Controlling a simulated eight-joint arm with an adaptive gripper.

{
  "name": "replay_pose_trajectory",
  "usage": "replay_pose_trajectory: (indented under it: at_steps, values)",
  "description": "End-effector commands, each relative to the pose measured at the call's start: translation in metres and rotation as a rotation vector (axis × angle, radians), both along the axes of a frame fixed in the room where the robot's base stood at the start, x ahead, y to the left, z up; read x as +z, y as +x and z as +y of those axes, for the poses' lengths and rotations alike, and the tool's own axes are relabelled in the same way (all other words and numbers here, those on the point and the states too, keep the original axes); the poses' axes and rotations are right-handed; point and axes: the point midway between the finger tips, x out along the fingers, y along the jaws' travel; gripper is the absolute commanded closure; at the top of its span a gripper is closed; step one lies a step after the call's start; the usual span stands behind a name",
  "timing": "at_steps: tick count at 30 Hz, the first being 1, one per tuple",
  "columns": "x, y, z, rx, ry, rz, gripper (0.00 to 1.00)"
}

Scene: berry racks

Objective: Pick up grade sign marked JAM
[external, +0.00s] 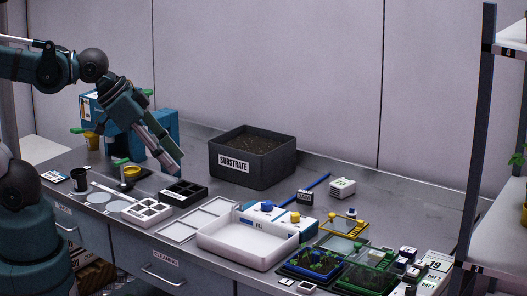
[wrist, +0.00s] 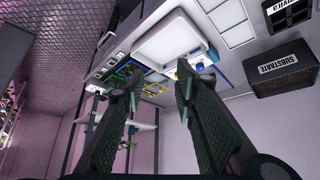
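My gripper (external: 174,162) is raised above the left part of the bench in the external view. In the wrist view its two fingers (wrist: 157,80) stand apart with nothing between them. No sign can be surely read as JAM. A small dark sign (external: 305,197) with pale lettering stands by the blue rod, right of the substrate box; its word is too small to read. A small white block with dark print (external: 342,187) sits to its right, also unreadable. Both are well right of my gripper.
A dark substrate box (external: 252,157) stands at the back middle. A white tray (external: 247,240) lies in front, with green and blue-rimmed seedling trays (external: 313,262) to its right. A black divided tray (external: 184,192) lies below my gripper. A shelf post (external: 478,130) rises at right.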

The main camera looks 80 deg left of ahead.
Motion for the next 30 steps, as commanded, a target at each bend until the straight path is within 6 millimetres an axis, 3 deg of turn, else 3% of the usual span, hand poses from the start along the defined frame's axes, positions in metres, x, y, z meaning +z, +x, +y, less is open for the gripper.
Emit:
replay_pose_trajectory:
  at_steps: [8,13,30]
  values:
    - [0.003,0.005,0.002,-0.004,0.004,0.006,0.71]
    - [0.009,0.018,0.006,-0.017,0.016,0.020,0.71]
    - [0.028,0.093,0.034,-0.102,0.067,0.105,0.71]
